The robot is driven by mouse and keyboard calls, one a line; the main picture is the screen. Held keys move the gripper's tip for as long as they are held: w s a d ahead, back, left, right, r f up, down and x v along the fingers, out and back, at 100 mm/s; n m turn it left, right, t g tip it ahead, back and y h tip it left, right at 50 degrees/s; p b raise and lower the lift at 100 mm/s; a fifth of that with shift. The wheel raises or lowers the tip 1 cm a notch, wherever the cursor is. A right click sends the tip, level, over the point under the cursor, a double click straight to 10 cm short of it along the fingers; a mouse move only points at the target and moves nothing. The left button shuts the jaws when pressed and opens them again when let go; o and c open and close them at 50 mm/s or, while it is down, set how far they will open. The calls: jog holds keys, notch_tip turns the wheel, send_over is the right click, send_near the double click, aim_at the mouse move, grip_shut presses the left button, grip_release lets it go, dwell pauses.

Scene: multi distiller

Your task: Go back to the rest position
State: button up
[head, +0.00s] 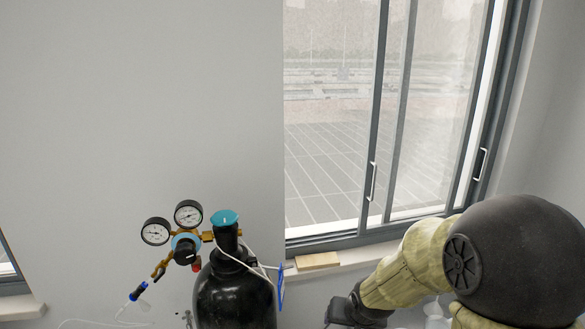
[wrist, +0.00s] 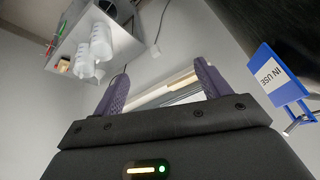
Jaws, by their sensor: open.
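My gripper (wrist: 160,91) is open and empty in the wrist view, its two purple-grey fingers set wide apart. In the head view my arm reaches in from the lower right, and the gripper end (head: 345,312) shows only in part near the bottom edge. A black gas cylinder (head: 235,295) with a teal valve knob (head: 226,217) stands to the left of my gripper, apart from it. Its regulator (head: 186,248) carries two round gauges. A blue "IN USE" tag (wrist: 275,75) shows beside the dark cylinder at the right of the wrist view.
A window (head: 370,120) with a sill fills the right side behind my arm. A small wooden block (head: 317,261) lies on the sill. In the wrist view, white bottles (wrist: 100,42) stand on a grey surface at the upper left. A white tube runs from the cylinder.

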jog(key=s+d+n+g, duration=0.2)
jog(key=s+g, duration=0.1)
jog(key=s, duration=1)
jog(key=shift+r+h, duration=0.2)
jog(key=shift+h, duration=0.1)
jog(key=shift+a, duration=0.1)
